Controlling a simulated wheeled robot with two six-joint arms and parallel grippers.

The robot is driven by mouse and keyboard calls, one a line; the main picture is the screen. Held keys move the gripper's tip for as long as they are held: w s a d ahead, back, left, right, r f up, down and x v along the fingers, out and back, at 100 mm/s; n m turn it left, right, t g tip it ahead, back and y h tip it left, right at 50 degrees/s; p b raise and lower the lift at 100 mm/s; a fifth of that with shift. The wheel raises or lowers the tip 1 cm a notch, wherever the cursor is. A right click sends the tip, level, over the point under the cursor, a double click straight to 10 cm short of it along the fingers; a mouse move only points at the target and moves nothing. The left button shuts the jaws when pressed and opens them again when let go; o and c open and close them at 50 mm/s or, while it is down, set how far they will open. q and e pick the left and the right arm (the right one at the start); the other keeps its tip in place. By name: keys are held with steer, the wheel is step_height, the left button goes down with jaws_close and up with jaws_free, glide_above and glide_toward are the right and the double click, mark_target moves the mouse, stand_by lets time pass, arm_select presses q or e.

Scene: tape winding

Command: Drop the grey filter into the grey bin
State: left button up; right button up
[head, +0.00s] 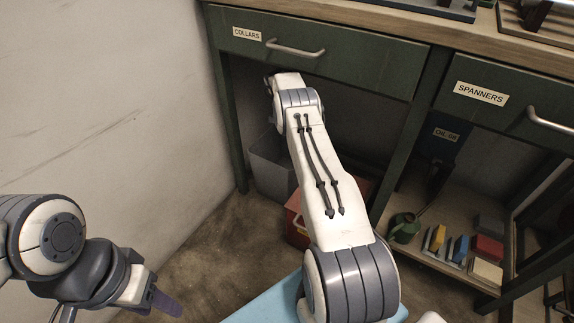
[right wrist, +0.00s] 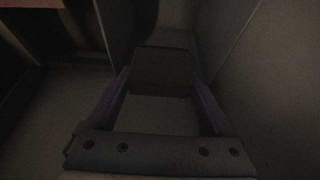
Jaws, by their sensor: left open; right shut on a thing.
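The grey bin (head: 268,168) stands on the floor under the bench, left of my right arm, which hides part of it. My right gripper (right wrist: 161,85) is hidden in the head view. In the dim right wrist view its two purple fingers are closed on a dark grey block, the grey filter (right wrist: 162,70). Grey surfaces surround the filter there; I cannot tell whether it is inside the bin or above it. My left gripper (head: 155,300) is open and empty at the lower left, far from the bin.
The green bench with a COLLARS drawer (head: 318,50) and a SPANNERS drawer (head: 510,98) overhangs the bin. A red box (head: 297,220) stands beside my right arm. A low shelf at right holds a green oil can (head: 403,228) and coloured blocks. Floor at left is clear.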

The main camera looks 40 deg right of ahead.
steer(key=shift+f+b, duration=2.1)
steer(key=shift+f, duration=0.6)
steer(key=o, duration=1.1)
steer(key=shift+c, duration=0.2)
steer(key=shift+r, duration=0.15)
steer(key=w+p+v, duration=0.1)
steer(key=p+v, duration=0.3)
steer(key=v, duration=0.2)
steer(key=s+a+p, duration=0.2)
steer(key=a, duration=0.1)
steer(key=s+a+p, duration=0.1)
steer(key=a+p, duration=0.1)
steer(key=a, duration=0.2)
steer(key=s+a+f+p, duration=0.1)
steer(key=s+a+p, duration=0.1)
steer(key=a, duration=0.2)
steer(key=shift+s, duration=0.3)
